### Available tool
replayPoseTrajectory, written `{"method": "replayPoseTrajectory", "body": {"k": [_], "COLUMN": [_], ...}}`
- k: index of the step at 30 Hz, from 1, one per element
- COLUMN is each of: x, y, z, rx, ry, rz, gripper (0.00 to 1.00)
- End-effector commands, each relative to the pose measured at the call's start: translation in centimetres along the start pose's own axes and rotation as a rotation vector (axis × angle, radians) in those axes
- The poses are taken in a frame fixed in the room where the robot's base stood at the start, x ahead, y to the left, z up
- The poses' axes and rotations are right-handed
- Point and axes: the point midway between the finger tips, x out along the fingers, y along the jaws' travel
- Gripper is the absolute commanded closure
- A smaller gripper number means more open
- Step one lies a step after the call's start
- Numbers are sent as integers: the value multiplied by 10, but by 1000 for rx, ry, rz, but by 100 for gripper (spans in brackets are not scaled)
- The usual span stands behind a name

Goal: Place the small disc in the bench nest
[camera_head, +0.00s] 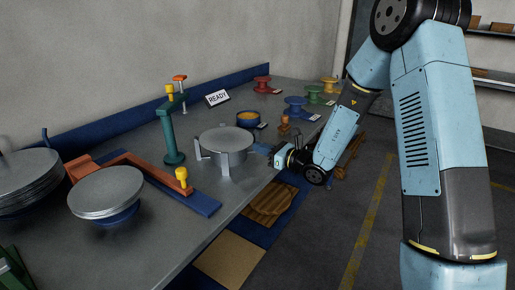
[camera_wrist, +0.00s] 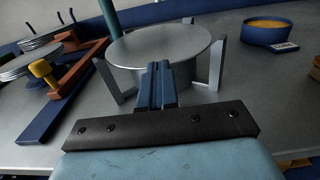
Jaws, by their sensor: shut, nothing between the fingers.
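The bench nest is a grey round body with upright metal posts (camera_head: 224,168) around it, standing on the bench. A flat grey disc-like top (camera_head: 224,138) lies level between the posts; I cannot tell whether it is the small disc or part of the nest. This top fills the middle of the wrist view (camera_wrist: 160,42). My gripper (camera_head: 264,149) is just right of the nest at about post height. In the wrist view its blue fingers (camera_wrist: 157,82) are together and empty, in front of the near rim; I cannot tell if they touch it.
Grey discs are stacked on a blue base (camera_head: 105,192), with a taller stack (camera_head: 22,182) at far left. An orange and blue fixture (camera_head: 140,172) with yellow knobs and a green post (camera_head: 170,135) stand left of the nest. A blue bowl (camera_head: 248,119) and coloured spools are behind.

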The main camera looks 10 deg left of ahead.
Motion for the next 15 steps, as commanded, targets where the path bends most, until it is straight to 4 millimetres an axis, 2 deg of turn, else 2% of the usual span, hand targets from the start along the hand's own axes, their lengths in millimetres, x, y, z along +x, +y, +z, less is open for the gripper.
{"method": "replayPoseTrajectory", "body": {"k": [9,15], "x": [-62,-96], "y": [-2,-2], "z": [-1,-1], "rx": [0,0], "ry": [1,0], "rz": [-2,-1], "gripper": [100,100]}}
